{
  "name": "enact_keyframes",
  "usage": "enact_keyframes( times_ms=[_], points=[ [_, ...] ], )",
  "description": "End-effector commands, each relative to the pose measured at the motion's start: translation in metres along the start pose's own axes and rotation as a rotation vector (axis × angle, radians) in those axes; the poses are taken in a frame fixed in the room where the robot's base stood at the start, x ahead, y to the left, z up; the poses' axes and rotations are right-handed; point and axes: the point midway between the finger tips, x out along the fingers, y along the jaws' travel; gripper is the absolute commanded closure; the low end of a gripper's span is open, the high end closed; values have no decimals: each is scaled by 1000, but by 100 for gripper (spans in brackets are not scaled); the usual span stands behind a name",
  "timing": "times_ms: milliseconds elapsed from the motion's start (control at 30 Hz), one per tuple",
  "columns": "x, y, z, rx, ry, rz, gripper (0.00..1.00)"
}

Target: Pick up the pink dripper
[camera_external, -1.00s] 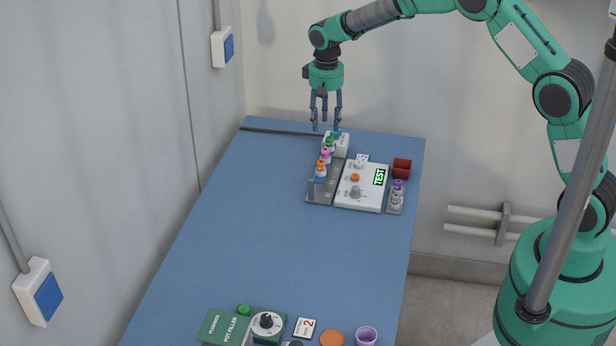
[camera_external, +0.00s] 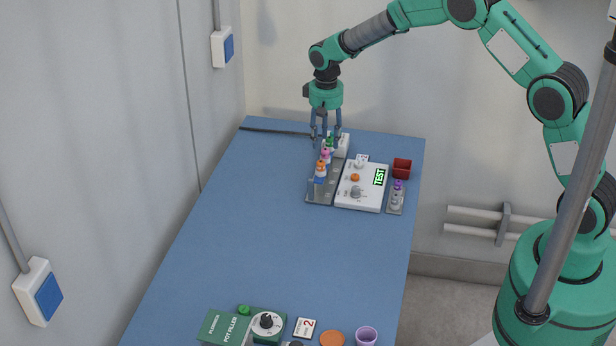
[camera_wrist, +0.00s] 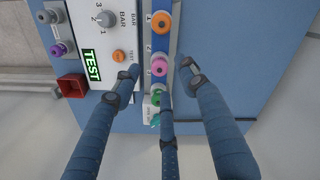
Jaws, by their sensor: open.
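The pink dripper (camera_wrist: 159,68) stands in a grey rack at the far end of the blue table, between the orange dripper (camera_wrist: 160,20) and the green dripper (camera_wrist: 156,97). In the external view the pink dripper (camera_external: 325,154) shows just below my gripper's fingers. My gripper (camera_external: 325,140) points down over the rack's far end. In the wrist view its three fingers (camera_wrist: 158,80) are spread apart, with the pink dripper between their tips in the picture. I cannot tell whether any finger touches a dripper.
Right of the rack is a white panel (camera_external: 350,197) with knobs and a green TEST display. Purple and grey drippers (camera_external: 397,190) and a red box (camera_external: 402,165) stand beyond it. The table's middle (camera_external: 280,240) is clear; a green pot filler box (camera_external: 225,328) lies at the near end.

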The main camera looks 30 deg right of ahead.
Motion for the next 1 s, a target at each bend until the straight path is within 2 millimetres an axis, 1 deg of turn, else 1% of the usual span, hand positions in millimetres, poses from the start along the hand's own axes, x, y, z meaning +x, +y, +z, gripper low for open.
enact_keyframes(
  times_ms=[33, 200, 300, 400, 967, 1000],
  points=[
    [7, 1, 0, 0, -2, 0, 57],
    [28, 2, 0, 0, -2, 1, 57],
    [37, 1, 0, 0, -1, 0, 57],
    [42, 1, -1, 0, 0, 0, 57],
    [43, 1, 0, 0, 0, 0, 57],
    [43, 1, 0, 0, 0, 0, 61]
  ],
)
